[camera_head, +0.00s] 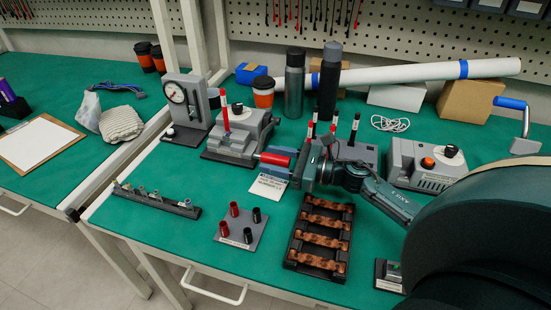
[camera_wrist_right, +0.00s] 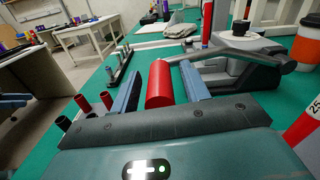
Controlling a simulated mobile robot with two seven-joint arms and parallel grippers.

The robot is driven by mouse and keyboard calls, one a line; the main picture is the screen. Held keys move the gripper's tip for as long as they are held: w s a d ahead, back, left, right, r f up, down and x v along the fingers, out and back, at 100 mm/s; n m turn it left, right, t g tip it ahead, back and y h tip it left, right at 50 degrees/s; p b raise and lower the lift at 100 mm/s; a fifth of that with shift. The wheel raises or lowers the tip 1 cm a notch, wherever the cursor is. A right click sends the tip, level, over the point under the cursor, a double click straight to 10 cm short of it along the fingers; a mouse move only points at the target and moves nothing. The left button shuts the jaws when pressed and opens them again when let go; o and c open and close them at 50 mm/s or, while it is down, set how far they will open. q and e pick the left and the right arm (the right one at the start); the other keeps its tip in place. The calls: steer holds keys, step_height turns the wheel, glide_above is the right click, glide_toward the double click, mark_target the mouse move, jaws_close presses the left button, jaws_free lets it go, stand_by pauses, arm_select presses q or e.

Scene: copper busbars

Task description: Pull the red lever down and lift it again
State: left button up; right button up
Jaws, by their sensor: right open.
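The red lever's handle (camera_head: 277,158) is a thick red cylinder lying roughly level beside the grey bench machine (camera_head: 238,135). In the right wrist view the red handle (camera_wrist_right: 159,85) lies between the two blue-grey fingers of my right gripper (camera_wrist_right: 160,76), with a visible gap on the right side. The right gripper (camera_head: 274,162) reaches in from the right and is open around the handle. Whether a finger touches the handle is hard to tell. My left gripper does not show.
A small printed card (camera_head: 267,187) lies under the handle. A black tray of copper busbars (camera_head: 292,257) and a plate with red and black sockets (camera_head: 240,229) stand in front. Bottles (camera_head: 294,85) and an orange cup (camera_head: 263,94) stand behind.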

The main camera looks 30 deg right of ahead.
steer(key=shift+c, duration=0.5)
jaws_close()
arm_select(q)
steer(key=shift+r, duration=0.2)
